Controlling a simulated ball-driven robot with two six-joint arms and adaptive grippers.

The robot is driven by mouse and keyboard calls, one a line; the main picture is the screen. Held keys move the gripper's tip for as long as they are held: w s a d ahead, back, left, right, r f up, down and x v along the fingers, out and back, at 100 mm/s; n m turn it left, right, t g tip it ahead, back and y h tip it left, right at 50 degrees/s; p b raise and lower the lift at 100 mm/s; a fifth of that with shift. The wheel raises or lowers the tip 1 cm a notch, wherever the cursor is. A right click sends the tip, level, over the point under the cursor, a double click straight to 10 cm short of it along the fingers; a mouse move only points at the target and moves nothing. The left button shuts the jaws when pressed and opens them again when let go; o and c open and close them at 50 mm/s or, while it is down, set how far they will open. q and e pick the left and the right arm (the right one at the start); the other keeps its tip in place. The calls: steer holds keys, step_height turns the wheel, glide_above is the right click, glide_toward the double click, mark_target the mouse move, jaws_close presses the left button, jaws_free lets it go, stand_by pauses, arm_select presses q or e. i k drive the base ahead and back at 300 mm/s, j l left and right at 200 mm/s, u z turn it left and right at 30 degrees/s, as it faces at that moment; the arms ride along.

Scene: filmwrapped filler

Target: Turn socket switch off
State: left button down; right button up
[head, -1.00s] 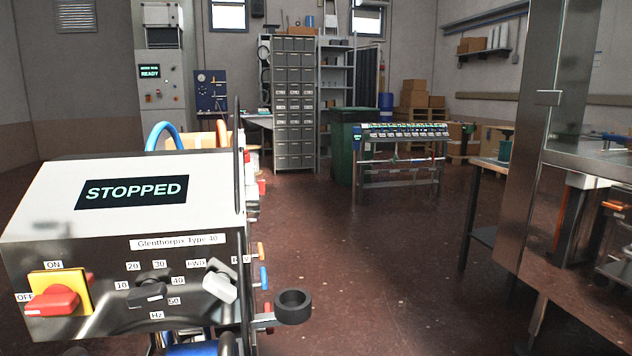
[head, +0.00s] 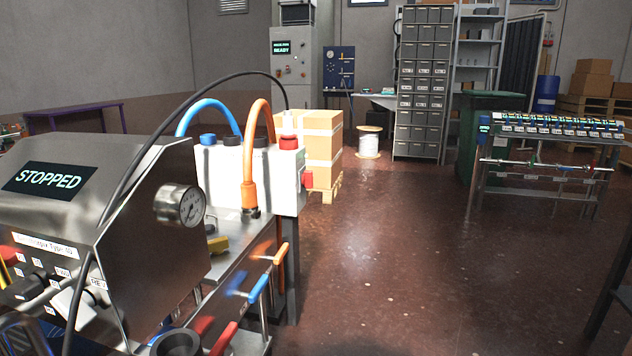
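A white box (head: 268,175) stands on the machine bench behind the control panel. The control panel (head: 150,215) reads STOPPED; a red and yellow switch (head: 8,255) is cut by the left edge.
A pressure gauge (head: 181,206) sits on the panel's side. The floor (head: 430,260) to the right is clear; a wire spool (head: 369,142) stands behind.

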mark_target(307, 179)
steer(key=u, duration=0.35)
steer(key=i+l+u, duration=0.75)
steer(key=l, duration=0.1)
